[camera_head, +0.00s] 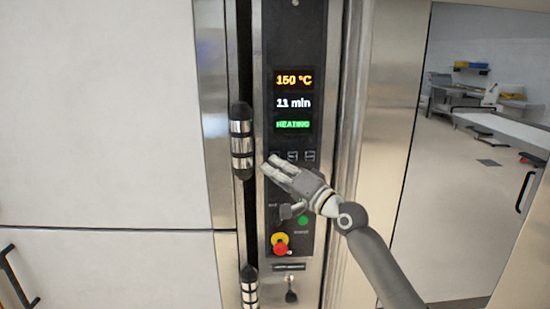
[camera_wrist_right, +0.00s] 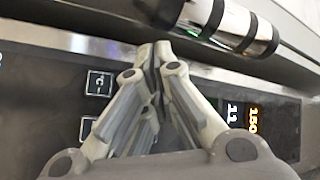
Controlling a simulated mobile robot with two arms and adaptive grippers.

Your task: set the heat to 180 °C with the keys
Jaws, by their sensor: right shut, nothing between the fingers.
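The oven's dark control panel (camera_head: 292,45) has a lit display (camera_head: 294,80) reading 150 °C in orange, with 11 min and a green HEATING line below. It shows sideways in the wrist view (camera_wrist_right: 252,119). A row of small keys (camera_head: 309,155) sits under the display. In the wrist view a key marked with a minus and °C (camera_wrist_right: 99,83) is left of the fingers, with another key (camera_wrist_right: 88,128) below it. My right gripper (camera_head: 269,165) is shut and empty, its tips at the row's left end, partly hiding the leftmost key. Contact cannot be told. My left gripper is out of view.
A black and chrome door handle (camera_head: 241,142) stands just left of the panel and close to my fingertips in the wrist view (camera_wrist_right: 235,25). Below are a dark knob (camera_head: 289,211), a green button (camera_head: 303,220) and a red-and-yellow stop button (camera_head: 280,246).

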